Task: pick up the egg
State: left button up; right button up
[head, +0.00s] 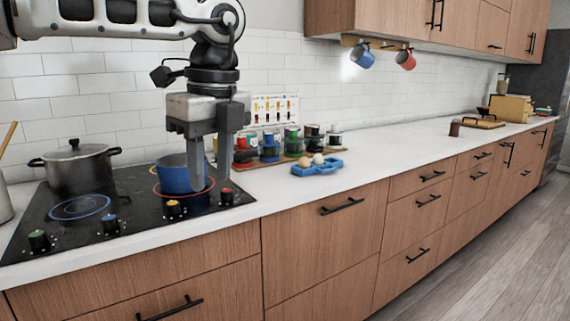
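Two eggs sit in a small blue egg tray (325,168) on the white counter, right of the stove. One is a brownish egg (304,162), and the other is a paler egg (318,158) just right of it. My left gripper (211,182) points down over the right part of the stove, beside a blue pot (173,177). Its two fingers are apart, with no object visible between them. It is left of the egg tray and apart from the eggs. My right gripper is not in view.
A row of spice jars (290,142) stands behind the tray against the wall. A large grey pot (77,168) is on the stove (110,196). Blue and red mugs (362,56) hang under the upper cabinet.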

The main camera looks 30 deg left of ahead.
aim_at(304, 163)
jog(key=u, duration=0.8)
jog(key=i, duration=1.7)
jog(key=z, duration=1)
jog(key=i, duration=0.25)
jog(key=z, duration=0.15)
